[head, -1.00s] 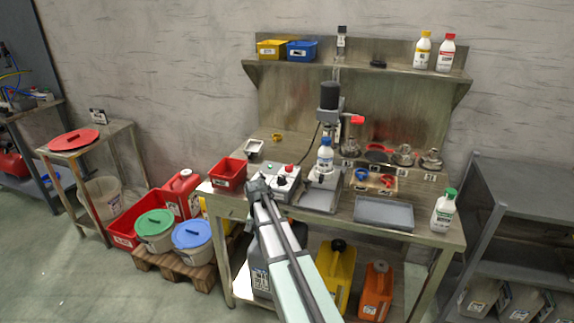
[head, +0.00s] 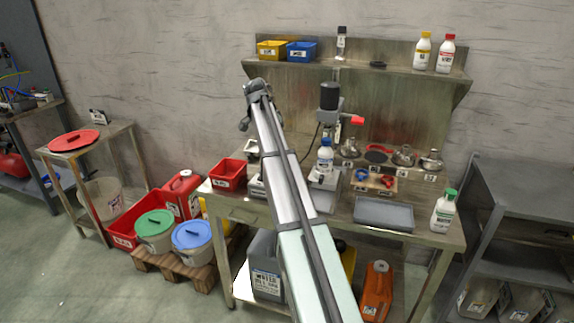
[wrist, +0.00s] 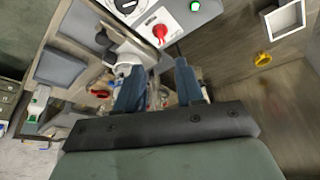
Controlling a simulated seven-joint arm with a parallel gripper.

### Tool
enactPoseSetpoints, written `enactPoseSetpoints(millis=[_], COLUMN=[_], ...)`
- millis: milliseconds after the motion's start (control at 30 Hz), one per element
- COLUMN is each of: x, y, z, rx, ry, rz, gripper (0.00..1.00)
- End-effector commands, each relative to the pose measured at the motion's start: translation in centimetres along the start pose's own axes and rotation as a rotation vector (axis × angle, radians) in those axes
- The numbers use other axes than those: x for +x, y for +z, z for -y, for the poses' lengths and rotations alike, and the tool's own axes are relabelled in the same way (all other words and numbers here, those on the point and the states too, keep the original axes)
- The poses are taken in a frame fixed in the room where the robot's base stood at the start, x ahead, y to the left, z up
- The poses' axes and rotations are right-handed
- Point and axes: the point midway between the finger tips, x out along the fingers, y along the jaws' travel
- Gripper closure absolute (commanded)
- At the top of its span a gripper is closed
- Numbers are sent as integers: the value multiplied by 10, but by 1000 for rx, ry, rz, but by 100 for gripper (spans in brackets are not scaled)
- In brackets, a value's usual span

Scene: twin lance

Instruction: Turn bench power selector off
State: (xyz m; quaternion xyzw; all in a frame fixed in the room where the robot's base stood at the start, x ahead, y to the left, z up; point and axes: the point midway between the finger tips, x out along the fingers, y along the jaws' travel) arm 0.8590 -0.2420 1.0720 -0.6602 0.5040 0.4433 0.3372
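The bench control box (wrist: 178,18) shows at the top of the wrist view. It has a round black-and-white selector (wrist: 127,5) cut by the top edge, a red knob (wrist: 160,32) and a lit green lamp (wrist: 195,6). In the head view my arm hides most of the box; only a left part of it (head: 256,187) shows. My gripper (head: 244,123) is raised above the back left of the bench, apart from the box. In the wrist view its two blue-grey fingers (wrist: 157,65) are spread with nothing held between them. The selector's setting is hard to read.
A red bin (head: 228,174) stands left of the box. A drill stand (head: 329,100) and a blue-capped bottle (head: 325,157) stand to its right. A grey tray (head: 384,214) lies farther right. A shelf (head: 360,67) with bins and bottles spans the back.

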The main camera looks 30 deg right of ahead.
Motion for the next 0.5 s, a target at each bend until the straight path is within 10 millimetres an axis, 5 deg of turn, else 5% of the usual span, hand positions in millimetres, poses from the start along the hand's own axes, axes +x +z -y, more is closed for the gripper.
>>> enactPoseSetpoints(millis=[167,500], x=[12,69], y=[-2,-1], z=[0,0], rx=[9,7], ry=[3,3], rz=[-4,-3], gripper=[63,63])
